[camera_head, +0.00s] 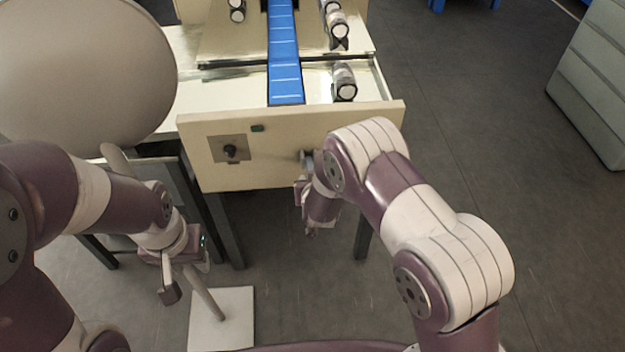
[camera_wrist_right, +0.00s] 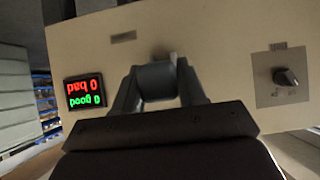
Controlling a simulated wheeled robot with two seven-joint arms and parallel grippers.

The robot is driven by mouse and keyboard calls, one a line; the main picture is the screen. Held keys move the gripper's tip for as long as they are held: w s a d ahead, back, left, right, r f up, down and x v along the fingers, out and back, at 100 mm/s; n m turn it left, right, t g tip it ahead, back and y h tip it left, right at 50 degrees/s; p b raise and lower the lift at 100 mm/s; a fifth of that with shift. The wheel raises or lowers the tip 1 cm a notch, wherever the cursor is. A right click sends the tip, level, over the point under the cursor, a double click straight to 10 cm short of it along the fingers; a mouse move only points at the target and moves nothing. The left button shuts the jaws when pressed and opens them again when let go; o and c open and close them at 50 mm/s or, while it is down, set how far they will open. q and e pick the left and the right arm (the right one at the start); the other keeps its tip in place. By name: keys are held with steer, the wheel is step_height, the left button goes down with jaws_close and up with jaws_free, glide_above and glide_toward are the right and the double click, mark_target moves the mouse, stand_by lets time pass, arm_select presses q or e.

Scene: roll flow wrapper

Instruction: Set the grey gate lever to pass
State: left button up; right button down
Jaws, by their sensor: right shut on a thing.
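The grey gate lever (camera_wrist_right: 158,82) shows as a short grey rounded piece on the cream front panel in the right wrist view. My right gripper (camera_wrist_right: 160,92) is shut on it, with one finger on each side. In the head view the right gripper (camera_head: 309,180) is at the right part of the panel, and my own arm and hand mostly hide the lever there. I cannot read any pass marking. My left gripper (camera_head: 186,277) hangs low at the left, away from the panel, with its fingers apart and empty.
A black knob (camera_head: 230,150) sits on a square plate on the panel (camera_head: 270,175). A display (camera_wrist_right: 85,91) shows red and green counts. Behind the panel run a blue belt (camera_head: 285,70) and wrapped rolls (camera_head: 344,83). A white floor base (camera_head: 225,318) carries a pole near my left gripper.

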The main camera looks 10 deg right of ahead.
steer(key=c, duration=0.7)
jaws_free()
steer(key=p+v, duration=0.2)
steer(key=v, duration=1)
steer(key=shift+s+r, duration=0.1)
steer(key=shift+s, duration=0.25)
